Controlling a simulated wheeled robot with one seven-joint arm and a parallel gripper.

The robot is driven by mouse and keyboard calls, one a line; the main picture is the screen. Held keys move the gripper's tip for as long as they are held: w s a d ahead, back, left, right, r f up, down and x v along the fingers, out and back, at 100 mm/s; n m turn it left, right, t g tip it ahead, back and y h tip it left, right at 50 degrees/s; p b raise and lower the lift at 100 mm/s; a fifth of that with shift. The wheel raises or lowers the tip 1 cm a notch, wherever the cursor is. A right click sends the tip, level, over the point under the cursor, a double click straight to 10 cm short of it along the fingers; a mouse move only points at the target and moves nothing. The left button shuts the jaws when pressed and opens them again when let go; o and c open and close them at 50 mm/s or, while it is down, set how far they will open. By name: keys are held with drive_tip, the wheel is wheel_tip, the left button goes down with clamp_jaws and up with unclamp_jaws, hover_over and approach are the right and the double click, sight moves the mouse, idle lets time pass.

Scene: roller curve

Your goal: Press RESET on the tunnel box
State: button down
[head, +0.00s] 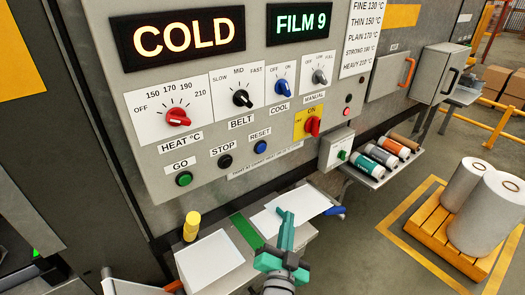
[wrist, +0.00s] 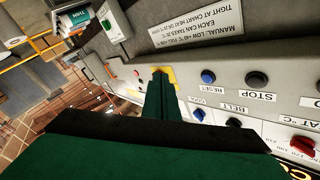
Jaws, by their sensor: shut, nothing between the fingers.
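The tunnel box panel (head: 215,183) fills the upper left of the head view. Its blue RESET button (head: 260,146) sits at the lower right of the panel, right of the black STOP button (head: 225,161) and the green GO button (head: 183,179). My gripper (head: 287,214) is shut and empty, below and right of RESET and apart from it, over the shelf. In the wrist view, upside down, RESET (wrist: 208,76) shows right of my shut fingertips (wrist: 160,73), with STOP (wrist: 257,79) further right.
Displays read COLD (head: 190,36) and FILM 9 (head: 301,25). A red switch (head: 313,125) on a yellow plate and the COOL knob (head: 281,88) are above RESET. The shelf below holds papers (head: 210,261) and a yellow cylinder (head: 191,225). A small box (head: 337,148) juts out at right.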

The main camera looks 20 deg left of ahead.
sight(261, 148)
drive_tip(key=w+a+r, duration=0.1)
drive_tip(key=w+r, duration=0.5)
drive_tip(key=r, duration=0.5)
drive_tip(key=shift+a+r+m+t+y, duration=0.2)
drive_tip(key=shift+a+m+t+y, duration=0.1)
drive_tip(key=shift+m+y, duration=0.1)
drive_tip(key=shift+a, duration=0.1)
drive_tip(key=w+a, duration=0.5)
drive_tip(key=a, duration=0.1)
drive_tip(key=shift+w+a, duration=0.2)
drive_tip(key=shift+a, duration=0.15)
drive_tip(key=shift+w+a, duration=0.1)
drive_tip(key=shift+a, duration=0.1)
idle(1.4)
drive_tip(key=shift+w+a, duration=0.15)
drive_tip(key=shift+a, duration=0.05)
drive_tip(key=shift+w+a, duration=0.3)
idle(0.9)
drive_tip(key=shift+s+d, duration=0.1)
idle(0.3)
drive_tip(key=shift+s+d, duration=0.45)
drive_tip(key=shift+d, duration=0.1)
